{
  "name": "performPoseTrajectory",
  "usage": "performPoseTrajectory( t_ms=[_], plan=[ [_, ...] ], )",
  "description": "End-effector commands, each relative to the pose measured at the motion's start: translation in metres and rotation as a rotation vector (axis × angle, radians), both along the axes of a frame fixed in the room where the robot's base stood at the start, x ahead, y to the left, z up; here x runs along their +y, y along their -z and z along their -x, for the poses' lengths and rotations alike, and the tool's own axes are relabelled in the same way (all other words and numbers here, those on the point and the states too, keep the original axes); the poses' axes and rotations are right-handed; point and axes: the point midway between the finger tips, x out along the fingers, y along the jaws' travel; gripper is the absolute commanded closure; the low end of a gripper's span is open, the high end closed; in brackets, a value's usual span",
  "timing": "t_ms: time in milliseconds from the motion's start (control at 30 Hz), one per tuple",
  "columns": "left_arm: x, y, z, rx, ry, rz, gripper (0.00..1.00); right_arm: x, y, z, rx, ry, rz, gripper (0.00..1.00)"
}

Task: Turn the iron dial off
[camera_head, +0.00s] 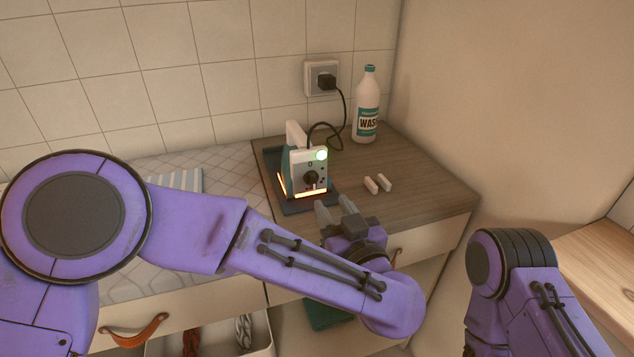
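The iron (296,155) stands on a dark rest (269,168) on the wooden counter, with its light face toward me. An orange glow shows along the iron's lower edge. My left gripper (334,212) is in front of and slightly right of the dial, apart from it, with its two fingers spread and nothing between them. My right arm shows at the lower right, but its gripper is out of view.
A black cord runs from the iron to a plug in the wall socket (321,78). A wash bottle (367,106) stands behind, at the right. Two small pale blocks (377,185) lie right of the iron. A padded ironing surface (215,170) lies left.

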Motion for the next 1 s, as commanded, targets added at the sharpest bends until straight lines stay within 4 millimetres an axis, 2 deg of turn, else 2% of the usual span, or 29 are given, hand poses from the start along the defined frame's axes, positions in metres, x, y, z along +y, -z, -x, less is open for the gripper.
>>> performPoseTrajectory(
  t_ms=[200, 400, 533, 767, 900, 1000],
  plan=[
    [0.017, 0.001, -0.046, 0.006, -0.004, 0.001, 0.61, 0.0, -0.007, 0.001, 0.002, 0.0, 0.0, 0.4],
    [0.028, 0.002, -0.08, 0.006, -0.003, 0.0, 0.61, 0.0, -0.01, 0.0, 0.002, 0.0, 0.0, 0.4],
    [0.03, 0.002, -0.089, 0.004, -0.001, -0.003, 0.61, 0.0, -0.011, 0.0, 0.002, 0.0, 0.0, 0.4],
    [0.03, 0.003, -0.089, 0.003, 0.0, -0.004, 0.61, 0.0, -0.01, 0.001, 0.002, 0.0, 0.0, 0.4],
    [0.03, 0.003, -0.089, 0.003, 0.0, -0.004, 1.0, 0.0, -0.01, 0.0, 0.001, 0.0, 0.0, 0.4],
    [0.03, 0.003, -0.089, 0.003, 0.001, -0.004, 1.0, 0.0, -0.01, 0.0, 0.001, 0.0, 0.0, 0.4]
  ],
)
